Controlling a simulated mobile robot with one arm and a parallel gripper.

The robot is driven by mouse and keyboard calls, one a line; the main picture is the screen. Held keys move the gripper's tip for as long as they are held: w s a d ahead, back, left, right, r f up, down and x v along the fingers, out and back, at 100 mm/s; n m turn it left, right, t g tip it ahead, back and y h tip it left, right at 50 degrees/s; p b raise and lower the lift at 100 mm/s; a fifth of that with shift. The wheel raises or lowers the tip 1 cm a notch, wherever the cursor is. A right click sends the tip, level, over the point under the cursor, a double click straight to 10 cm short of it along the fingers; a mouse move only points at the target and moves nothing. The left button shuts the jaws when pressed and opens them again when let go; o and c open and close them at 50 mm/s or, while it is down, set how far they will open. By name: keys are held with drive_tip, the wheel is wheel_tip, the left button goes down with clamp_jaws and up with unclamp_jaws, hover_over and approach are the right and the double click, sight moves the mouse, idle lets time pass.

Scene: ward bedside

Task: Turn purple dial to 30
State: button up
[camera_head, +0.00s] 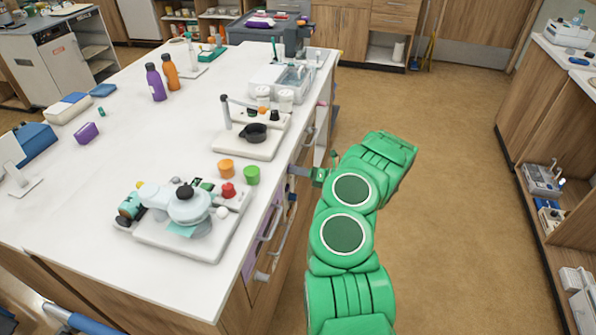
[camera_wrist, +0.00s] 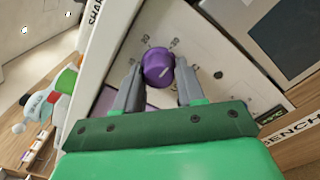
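The purple dial (camera_wrist: 158,66) shows in the wrist view on a pale panel with small printed marks around it. A light pointer line shows on its face; I cannot read which number it points at. My gripper (camera_wrist: 159,72) has its two grey fingers apart, one on each side of the dial. The dial sits between the fingertips, with what looks like a narrow gap at the sides. In the head view my gripper (camera_head: 300,172) is at the bench's right side face, and the dial is hidden there.
A dark screen (camera_wrist: 285,35) is at the upper right of the wrist view. The white bench top (camera_head: 130,120) carries bottles, a black bowl (camera_head: 254,132) and orange and green caps near its right edge. Open floor (camera_head: 440,200) lies right of my arm.

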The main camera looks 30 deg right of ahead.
drive_tip(key=o, duration=0.3)
drive_tip(key=shift+o, duration=0.2)
drive_tip(key=shift+r, duration=0.1)
drive_tip(key=v, duration=0.7)
drive_tip(key=shift+s+d, duration=0.3)
